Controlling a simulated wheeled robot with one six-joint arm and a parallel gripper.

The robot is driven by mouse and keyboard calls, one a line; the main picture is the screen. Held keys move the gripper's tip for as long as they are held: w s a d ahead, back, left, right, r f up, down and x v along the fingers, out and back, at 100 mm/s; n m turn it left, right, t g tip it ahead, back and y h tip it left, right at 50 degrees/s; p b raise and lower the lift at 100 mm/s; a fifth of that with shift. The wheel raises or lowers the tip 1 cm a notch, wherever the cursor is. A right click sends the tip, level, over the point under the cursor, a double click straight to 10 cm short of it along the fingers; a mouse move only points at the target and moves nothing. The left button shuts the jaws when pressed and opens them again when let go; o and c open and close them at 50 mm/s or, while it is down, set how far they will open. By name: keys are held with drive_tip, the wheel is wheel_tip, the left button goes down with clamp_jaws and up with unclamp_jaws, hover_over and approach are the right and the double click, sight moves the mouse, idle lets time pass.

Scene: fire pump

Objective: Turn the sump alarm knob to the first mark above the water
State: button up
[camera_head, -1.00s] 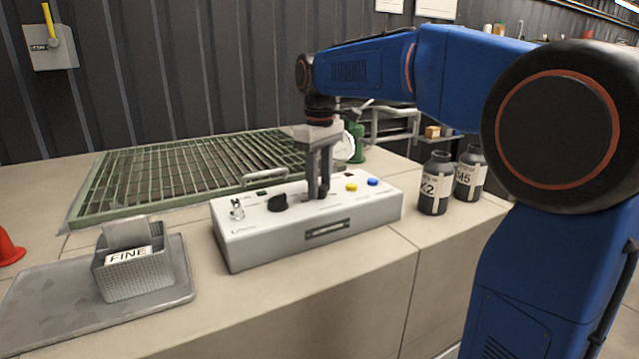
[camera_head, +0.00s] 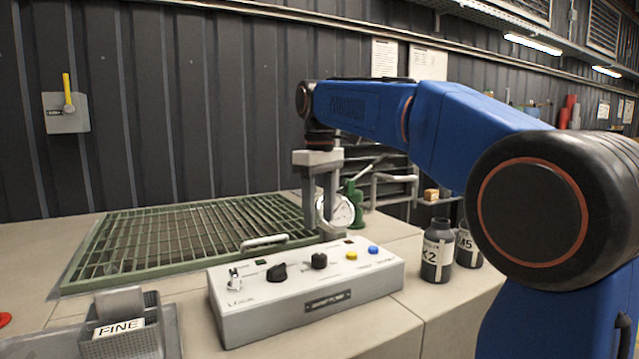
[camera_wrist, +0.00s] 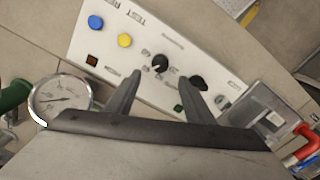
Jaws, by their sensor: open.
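A white control box (camera_head: 245,309) on the counter carries two black knobs, a left one (camera_head: 276,272) and a right one (camera_head: 319,260). Their labels are too small to read, so I cannot tell which is the sump alarm knob. My gripper (camera_head: 327,234) is open and empty, fingers pointing down, near the back edge of the box. In the wrist view its fingertips (camera_wrist: 166,80) stand apart, with the right knob (camera_wrist: 160,62) just ahead of the gap and the left knob (camera_wrist: 199,83) by the other finger. Marks and water level cannot be made out.
A green grating (camera_head: 175,240) with a pale handle (camera_head: 264,241) lies behind the box. A round white gauge (camera_head: 342,211) stands behind the gripper. Blue (camera_head: 373,250) and yellow (camera_head: 351,255) buttons are on the box. A dark bottle (camera_head: 437,250) stands right; a basket (camera_head: 125,330) stands left.

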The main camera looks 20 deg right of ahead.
wheel_tip(320, 180, up, 7)
drive_tip(key=shift+r, duration=0.2)
idle(0.4)
drive_tip(key=s+d+f+m+t, duration=0.2)
drive_tip(key=s+d+f+m, duration=0.1)
drive_tip(key=s+f, duration=1.2)
drive_tip(key=s+d+f+m+t, duration=0.2)
drive_tip(key=s+d+f+m, duration=0.2)
drive_tip(key=s+f, duration=1.1)
wheel_tip(320, 180, down, 4)
drive_tip(key=shift+t, duration=0.4)
